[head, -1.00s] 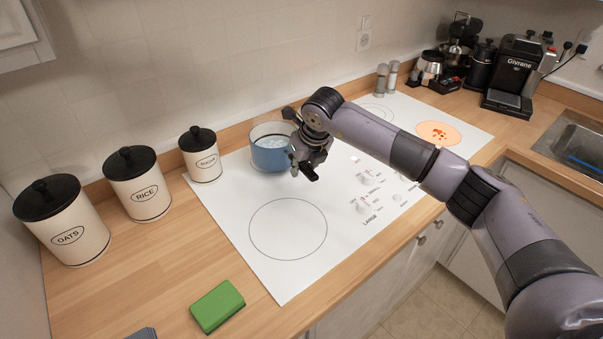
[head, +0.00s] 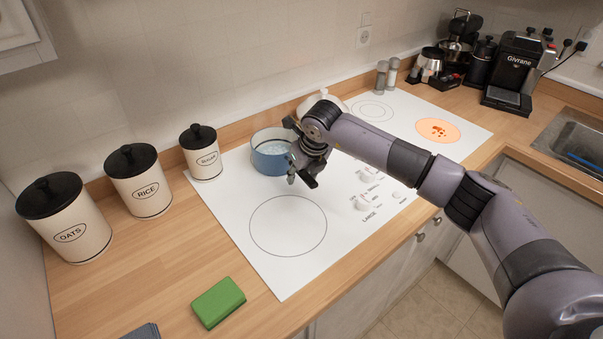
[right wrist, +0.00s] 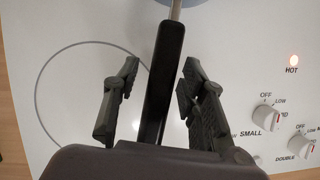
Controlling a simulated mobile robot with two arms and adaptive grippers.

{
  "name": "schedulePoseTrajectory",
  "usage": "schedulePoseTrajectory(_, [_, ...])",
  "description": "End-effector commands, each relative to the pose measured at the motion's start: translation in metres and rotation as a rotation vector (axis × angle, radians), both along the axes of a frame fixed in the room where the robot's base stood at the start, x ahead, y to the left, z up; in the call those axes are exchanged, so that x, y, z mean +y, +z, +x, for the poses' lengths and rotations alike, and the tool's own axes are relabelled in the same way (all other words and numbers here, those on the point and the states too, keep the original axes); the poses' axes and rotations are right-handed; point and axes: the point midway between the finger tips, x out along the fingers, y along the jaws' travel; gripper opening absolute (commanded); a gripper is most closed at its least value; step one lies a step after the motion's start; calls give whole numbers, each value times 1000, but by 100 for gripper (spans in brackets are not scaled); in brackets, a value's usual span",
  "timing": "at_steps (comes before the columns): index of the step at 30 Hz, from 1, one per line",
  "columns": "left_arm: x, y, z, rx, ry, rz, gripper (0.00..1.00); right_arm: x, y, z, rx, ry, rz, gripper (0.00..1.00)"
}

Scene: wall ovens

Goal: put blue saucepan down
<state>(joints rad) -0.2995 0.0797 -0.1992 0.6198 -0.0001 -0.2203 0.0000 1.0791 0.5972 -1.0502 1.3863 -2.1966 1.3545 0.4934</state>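The blue saucepan (head: 270,152) stands upright on the back left part of the white cooktop (head: 235,195), with clear, bubbly-looking contents. My right gripper (head: 302,180) is just right of the pan, low over the cooktop. The right wrist view shows the pan's black handle (right wrist: 165,75) between the two fingers of the right gripper (right wrist: 158,92). The fingers are spread, with a gap visible on each side of the handle. The pan's handle is hidden behind the gripper in the head view. My left gripper is not in view.
Sugar (head: 205,160), rice (head: 138,185) and oats (head: 65,220) canisters stand left of the cooktop. A green sponge (head: 218,302) lies in front. One burner glows orange (head: 438,131) at the right. A white lidded item (head: 322,102) is partly behind my arm. The front left burner is clear.

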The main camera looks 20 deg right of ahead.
Motion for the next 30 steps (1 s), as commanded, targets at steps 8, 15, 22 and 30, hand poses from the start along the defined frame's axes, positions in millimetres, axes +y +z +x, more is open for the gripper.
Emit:
schedulePoseTrajectory(8, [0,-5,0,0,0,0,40,0,10,-3,-4,1,2,39])
schedulePoseTrajectory(15, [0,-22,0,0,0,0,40,-4,53,-21,-7,1,1,39])
schedulePoseTrajectory(22, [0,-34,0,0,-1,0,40,-7,94,-38,-4,0,0,39])
schedulePoseTrajectory(30, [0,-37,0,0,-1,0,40,-8,111,-46,0,1,0,39])
